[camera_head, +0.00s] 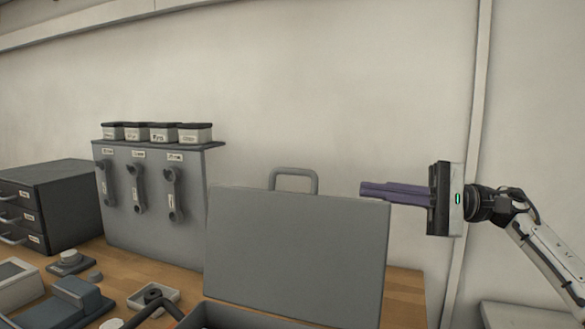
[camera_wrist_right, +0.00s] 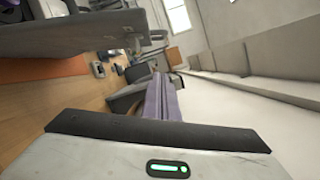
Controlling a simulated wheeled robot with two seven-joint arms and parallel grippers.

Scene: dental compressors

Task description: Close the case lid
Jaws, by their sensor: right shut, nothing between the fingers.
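The grey case stands open on the wooden table in the head view, its lid (camera_head: 295,250) raised upright with a handle (camera_head: 294,173) on its top edge. Only the rim of the case base (camera_head: 235,318) shows at the bottom of the picture. My right gripper (camera_head: 364,190) is shut and empty, with its purple fingers pointing left at the height of the lid's top right corner. Whether it touches the lid cannot be told. The fingers also show in the right wrist view (camera_wrist_right: 160,98). My left gripper is not in view.
A dark drawer unit (camera_head: 45,205) is at the far left. Small devices and a white tray (camera_head: 153,297) lie left of the case. The wooden table (camera_head: 405,290) is bare right of the lid.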

